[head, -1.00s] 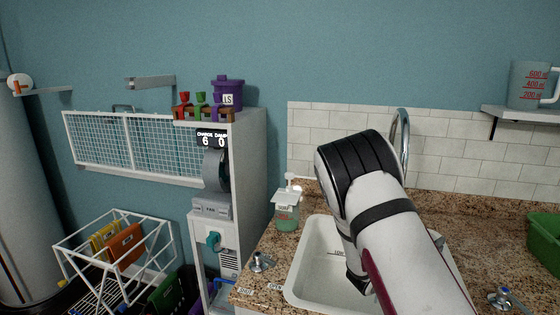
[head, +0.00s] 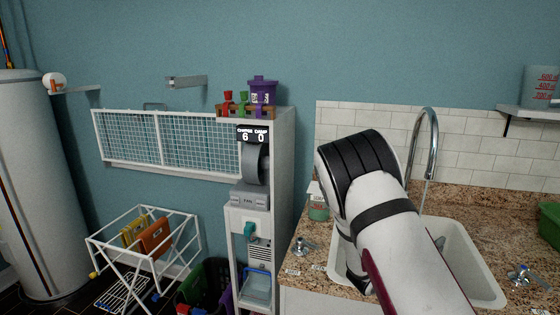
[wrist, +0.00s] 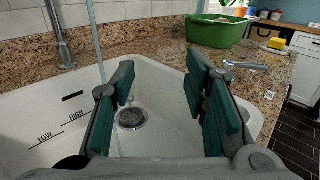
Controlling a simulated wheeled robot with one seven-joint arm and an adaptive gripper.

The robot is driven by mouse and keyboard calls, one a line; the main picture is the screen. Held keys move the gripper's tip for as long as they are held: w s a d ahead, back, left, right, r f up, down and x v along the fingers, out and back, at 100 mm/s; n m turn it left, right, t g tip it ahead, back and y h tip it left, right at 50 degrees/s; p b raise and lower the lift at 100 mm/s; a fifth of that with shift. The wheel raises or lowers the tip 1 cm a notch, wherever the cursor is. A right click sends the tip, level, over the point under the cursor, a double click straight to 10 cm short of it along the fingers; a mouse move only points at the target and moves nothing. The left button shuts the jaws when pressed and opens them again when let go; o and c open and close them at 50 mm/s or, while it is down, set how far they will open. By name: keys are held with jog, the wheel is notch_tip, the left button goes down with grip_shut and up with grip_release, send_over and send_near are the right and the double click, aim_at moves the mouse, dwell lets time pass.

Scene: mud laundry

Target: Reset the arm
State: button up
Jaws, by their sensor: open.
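My gripper (wrist: 160,105) is open and empty in the wrist view, its two green-padded fingers spread apart. It is over the white sink basin (wrist: 60,105), with the drain (wrist: 131,119) showing between the fingers. In the head view my arm, white with black bands, reaches in from the lower right in front of the sink (head: 478,262). Its bent joint stands above the counter's left part. The fingers are hidden behind the arm in that view.
The faucet (head: 432,140) rises behind the sink. A soap bottle (head: 318,208) stands beside my arm. A green tub (wrist: 218,31) sits on the granite counter (wrist: 155,58). A tall grey-white cabinet (head: 285,165) and a white wire rack (head: 130,250) are to the left.

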jog(key=s+d+r+m+g+y+b, duration=0.1)
jog(key=s+r+m+g+b, duration=0.1)
jog(key=s+m+g+b, duration=0.25)
jog(key=s+d+r+m+g+b, duration=0.1)
jog(key=s+r+m+g+b, duration=0.2)
jog(key=s+m, duration=0.35)
jog(key=s+a+f+m+g+y+b, duration=0.2)
jog(key=s+a+m+g+y+b, duration=0.25)
jog(key=s+m, duration=0.4)
jog(key=s+a+f+m+t+y+b, duration=0.2)
jog(key=s+a+f+y+b, duration=0.3)
jog(key=s+a, duration=0.35)
jog(key=s+a+f+m+t+y+b, duration=0.25)
jog(key=s+a+f+y+b, duration=0.35)
jog(key=a, duration=0.4)
notch_tip(320, 180, up, 20)
jog(key=t+p, duration=0.3)
jog(key=p, duration=1.5)
jog(key=shift+s+f+h, duration=0.2)
jog(key=shift+s+h, duration=0.15)
jog(key=shift+s, duration=0.1)
jog(key=shift+d, duration=0.15)
